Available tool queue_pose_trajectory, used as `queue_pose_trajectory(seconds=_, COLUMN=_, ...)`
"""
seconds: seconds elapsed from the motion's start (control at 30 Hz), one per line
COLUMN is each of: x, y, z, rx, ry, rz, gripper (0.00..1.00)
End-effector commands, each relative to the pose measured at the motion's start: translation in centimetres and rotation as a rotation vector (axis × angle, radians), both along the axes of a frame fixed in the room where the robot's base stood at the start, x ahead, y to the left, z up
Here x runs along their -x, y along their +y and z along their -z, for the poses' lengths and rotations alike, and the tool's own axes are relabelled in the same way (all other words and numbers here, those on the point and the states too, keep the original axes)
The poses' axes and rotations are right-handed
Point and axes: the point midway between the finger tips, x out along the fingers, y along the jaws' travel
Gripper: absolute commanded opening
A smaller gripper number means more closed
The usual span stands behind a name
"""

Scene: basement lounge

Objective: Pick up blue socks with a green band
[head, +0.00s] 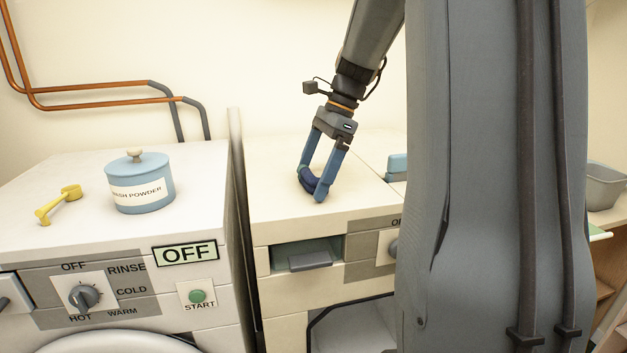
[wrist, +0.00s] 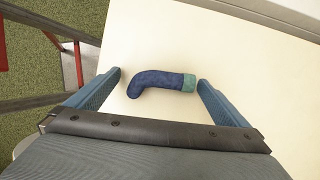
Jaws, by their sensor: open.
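The blue sock with a green band (wrist: 158,81) lies on the white machine top (wrist: 255,60) in the wrist view, its green cuff to the right and its toe bent down to the left. My gripper (wrist: 158,80) is open, with one fingertip left of the sock and the other close to the green cuff. In the head view my gripper (head: 310,193) points down at the machine top, and a dark blue part of the sock (head: 308,178) shows between the fingers. The rest of the sock is hidden there by a finger.
A blue object (head: 397,166) sits right of my gripper, partly hidden by my arm. A grey bin (head: 604,185) is at far right.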

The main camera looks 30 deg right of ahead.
Motion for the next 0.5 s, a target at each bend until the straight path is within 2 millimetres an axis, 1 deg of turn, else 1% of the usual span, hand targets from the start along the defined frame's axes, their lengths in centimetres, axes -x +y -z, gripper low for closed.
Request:
queue_pose_trajectory(seconds=0.03, x=-0.01, y=-0.01, z=-0.01, rx=0.0, ry=0.0, rz=0.0, gripper=1.0)
queue_pose_trajectory(seconds=0.3, x=-0.01, y=-0.01, z=-0.04, rx=0.0, ry=0.0, rz=0.0, gripper=0.55)
queue_pose_trajectory(seconds=0.5, x=-0.02, y=-0.01, z=-0.07, rx=0.0, ry=-0.001, rz=0.0, gripper=0.55)
